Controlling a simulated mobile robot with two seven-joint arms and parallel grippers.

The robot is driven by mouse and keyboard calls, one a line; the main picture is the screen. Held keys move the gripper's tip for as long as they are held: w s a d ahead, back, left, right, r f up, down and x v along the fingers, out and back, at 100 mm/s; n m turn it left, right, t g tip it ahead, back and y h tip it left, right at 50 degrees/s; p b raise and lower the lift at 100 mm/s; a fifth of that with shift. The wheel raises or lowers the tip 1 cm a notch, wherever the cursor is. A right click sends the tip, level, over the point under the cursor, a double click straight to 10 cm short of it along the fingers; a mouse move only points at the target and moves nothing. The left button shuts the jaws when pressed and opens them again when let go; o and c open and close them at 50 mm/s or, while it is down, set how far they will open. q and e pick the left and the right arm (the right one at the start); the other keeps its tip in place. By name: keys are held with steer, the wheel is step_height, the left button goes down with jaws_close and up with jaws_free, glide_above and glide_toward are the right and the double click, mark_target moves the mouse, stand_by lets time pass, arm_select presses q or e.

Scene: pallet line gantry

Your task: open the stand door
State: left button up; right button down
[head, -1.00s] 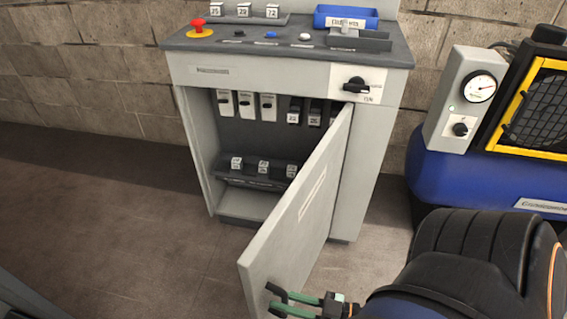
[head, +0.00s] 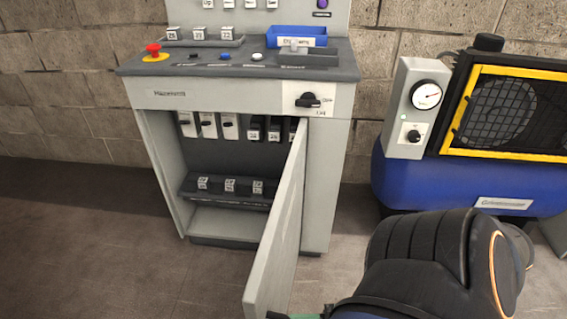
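The stand (head: 231,97) is a grey cabinet with a dark top against the block wall. Its door (head: 278,235) hangs from the right side of the compartment and stands well open, swung out toward me and seen at a steep angle. The compartment (head: 228,220) is exposed. My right arm comes in from the lower right. Only a sliver of my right gripper (head: 292,316) shows at the bottom edge, by the door's lower outer end. Its fingers are mostly cut off, so grip and contact cannot be told. My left gripper is out of view.
Inside are several breaker-like modules (head: 208,125) and a dark shelf of labelled blocks (head: 230,187). On top are a red button (head: 153,50) and blue tray (head: 297,37); a black knob (head: 308,101) is on the front. A blue compressor (head: 425,185) stands right. Floor at left is clear.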

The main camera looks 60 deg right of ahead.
steer(key=shift+w+d, duration=0.1)
steer(key=shift+d, duration=0.05)
steer(key=c, duration=1)
jaws_free()
steer(key=shift+c, duration=0.2)
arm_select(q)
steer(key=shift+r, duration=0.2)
arm_select(e)
steer(key=shift+o, duration=1.2)
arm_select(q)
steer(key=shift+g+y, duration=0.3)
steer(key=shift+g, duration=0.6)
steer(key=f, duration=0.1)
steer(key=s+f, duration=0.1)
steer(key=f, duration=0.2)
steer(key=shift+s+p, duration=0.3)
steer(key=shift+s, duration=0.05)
arm_select(e)
steer(key=v, duration=1.2)
steer(key=shift+s, duration=0.25)
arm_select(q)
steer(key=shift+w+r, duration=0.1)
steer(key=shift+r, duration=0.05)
